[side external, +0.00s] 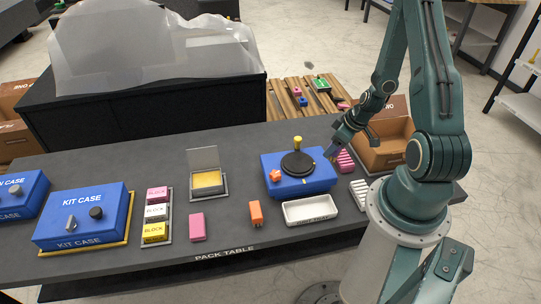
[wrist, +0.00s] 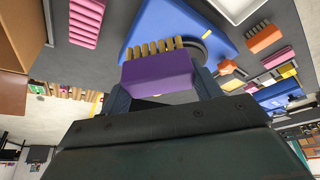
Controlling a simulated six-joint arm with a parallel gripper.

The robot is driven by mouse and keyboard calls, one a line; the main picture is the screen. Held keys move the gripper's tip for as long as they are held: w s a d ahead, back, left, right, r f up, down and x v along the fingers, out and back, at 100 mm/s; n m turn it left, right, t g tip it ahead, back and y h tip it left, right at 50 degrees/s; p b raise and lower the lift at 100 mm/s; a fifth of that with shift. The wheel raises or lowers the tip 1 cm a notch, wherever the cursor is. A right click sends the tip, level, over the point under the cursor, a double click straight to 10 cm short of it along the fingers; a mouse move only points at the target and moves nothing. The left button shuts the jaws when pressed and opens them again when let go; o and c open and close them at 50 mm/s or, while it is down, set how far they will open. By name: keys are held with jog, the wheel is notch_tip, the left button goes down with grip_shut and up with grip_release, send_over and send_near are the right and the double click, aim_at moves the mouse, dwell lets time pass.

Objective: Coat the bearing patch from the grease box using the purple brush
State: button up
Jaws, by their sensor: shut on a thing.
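My gripper (side external: 333,153) is shut on the purple brush (wrist: 157,74), which fills the middle of the wrist view. Its tan bristles point away from my gripper, toward the blue fixture. In the side view the brush is too small to make out clearly. The blue fixture (side external: 318,182) stands just left of my gripper and carries a dark round disc (side external: 297,164), which may hold the bearing patch; no patch is clearly distinguishable. The grease box (side external: 208,179) stands left of the fixture, its lid (side external: 203,157) raised and yellow grease inside.
A yellow knob (side external: 297,141) and orange knob (side external: 275,176) rise from the fixture. A pink ribbed block (side external: 346,161) lies to its right.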

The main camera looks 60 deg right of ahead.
jog(key=shift+f, duration=3.75)
jog(key=shift+w+a+f, duration=0.25)
jog(key=shift+w+a, duration=0.55)
jog(key=shift+c, duration=0.5)
jog(key=shift+w+a+r, duration=0.1)
jog(key=shift+w+a, duration=0.55)
jog(key=shift+s+d, duration=1.5)
jog(key=shift+d, duration=0.05)
jog(key=shift+a+r, duration=0.15)
jog(key=shift+r, duration=3.85)
jog(key=shift+w, duration=0.2)
